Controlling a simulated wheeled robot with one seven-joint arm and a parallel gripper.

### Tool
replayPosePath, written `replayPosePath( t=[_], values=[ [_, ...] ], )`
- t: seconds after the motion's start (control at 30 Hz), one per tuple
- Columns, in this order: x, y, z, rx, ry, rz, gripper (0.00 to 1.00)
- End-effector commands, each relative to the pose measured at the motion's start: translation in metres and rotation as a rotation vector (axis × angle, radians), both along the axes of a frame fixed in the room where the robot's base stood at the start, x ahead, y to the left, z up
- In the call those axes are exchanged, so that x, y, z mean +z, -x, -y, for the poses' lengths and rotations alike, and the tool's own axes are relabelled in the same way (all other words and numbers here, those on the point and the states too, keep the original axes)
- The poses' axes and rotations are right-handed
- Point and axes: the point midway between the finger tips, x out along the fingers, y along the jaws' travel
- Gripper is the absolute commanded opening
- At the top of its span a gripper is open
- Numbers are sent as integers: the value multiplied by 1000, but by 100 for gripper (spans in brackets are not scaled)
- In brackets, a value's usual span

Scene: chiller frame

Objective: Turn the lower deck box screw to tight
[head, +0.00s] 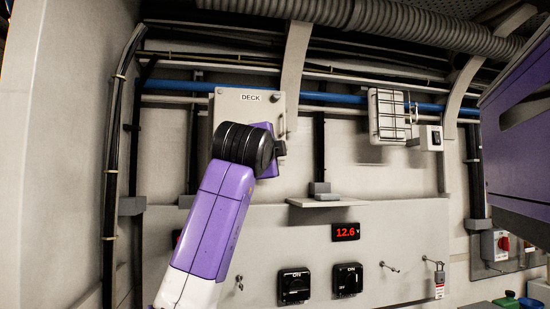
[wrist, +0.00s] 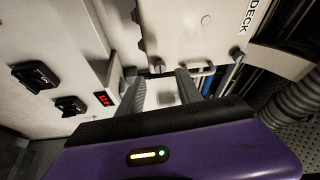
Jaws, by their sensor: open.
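The pale deck box (head: 228,100), labelled DECK, is on the back wall in the head view; my wrist covers its lower part. In the wrist view its face (wrist: 185,38) lies sideways across the top. The lower deck box screw (wrist: 157,67) is a small dark knob at the box edge, between my fingertips in the picture. I cannot tell whether they touch it or how it is turned. My gripper (wrist: 157,73) is open, a finger on each side of that screw. The upper screw (wrist: 238,57) sits near the label; it also shows in the head view (head: 276,97).
A small shelf (head: 325,202) juts out below and right of the box. A caged light (head: 388,115) and a switch box (head: 430,138) are further right. Blue pipe (head: 340,102) runs behind the box. Two dark rotary switches (head: 295,286) (head: 348,280) and a red display (head: 345,232) are below.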

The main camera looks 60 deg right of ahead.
Motion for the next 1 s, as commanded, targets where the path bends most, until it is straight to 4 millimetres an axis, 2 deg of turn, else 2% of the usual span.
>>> replayPosePath(
  t=[0.1, 0.27, 1.0],
  values=[
    [-3, 5, -16, 0, -1, 2, 42],
    [-3, 9, -26, -1, -1, 0, 42],
    [1, 10, -27, -9, 26, -35, 42]
  ],
)
